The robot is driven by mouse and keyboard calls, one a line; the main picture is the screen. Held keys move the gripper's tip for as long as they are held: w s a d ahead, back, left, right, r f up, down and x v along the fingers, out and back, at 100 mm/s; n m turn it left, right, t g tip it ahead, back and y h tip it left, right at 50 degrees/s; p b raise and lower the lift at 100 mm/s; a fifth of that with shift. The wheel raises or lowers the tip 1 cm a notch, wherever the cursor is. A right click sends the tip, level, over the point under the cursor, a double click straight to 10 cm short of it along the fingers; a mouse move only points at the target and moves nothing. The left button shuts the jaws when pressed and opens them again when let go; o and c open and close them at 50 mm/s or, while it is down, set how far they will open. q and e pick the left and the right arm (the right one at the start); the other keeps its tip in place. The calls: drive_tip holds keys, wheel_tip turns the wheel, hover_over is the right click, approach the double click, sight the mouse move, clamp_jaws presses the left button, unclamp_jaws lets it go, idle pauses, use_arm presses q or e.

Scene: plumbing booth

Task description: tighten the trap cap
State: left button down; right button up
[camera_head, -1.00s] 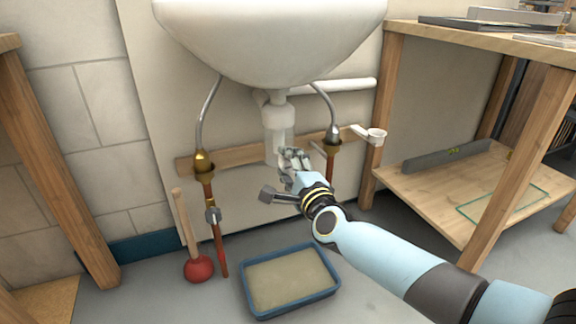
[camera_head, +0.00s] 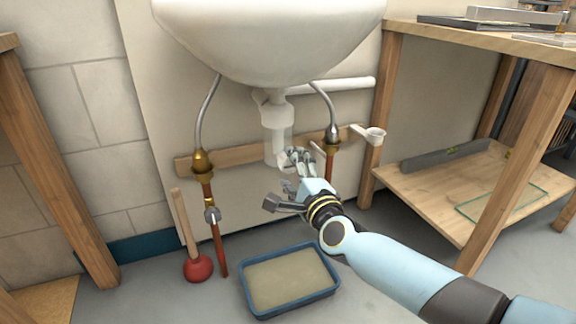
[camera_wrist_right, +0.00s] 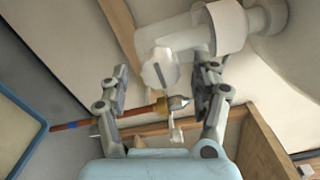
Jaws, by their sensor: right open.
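The white trap (camera_head: 278,143) hangs under the sink, and its lower end is partly behind my right gripper (camera_head: 294,173). In the right wrist view the trap cap (camera_wrist_right: 160,69) is a white knob with a raised bar across it, at the trap's end. My right gripper (camera_wrist_right: 162,88) is open in that view, with one finger on each side of the cap's line of sight. The fingers look apart from the cap, with nothing between them. My left gripper is out of view.
Copper supply pipes with valves stand on both sides of the trap; the left one (camera_head: 217,240) is near a red plunger (camera_head: 198,268). A blue-rimmed tray (camera_head: 334,286) lies on the floor below. A wooden bench (camera_head: 540,140) stands at the right.

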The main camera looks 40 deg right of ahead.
drive_tip(key=v, duration=0.9)
drive_tip(key=shift+s, duration=0.3)
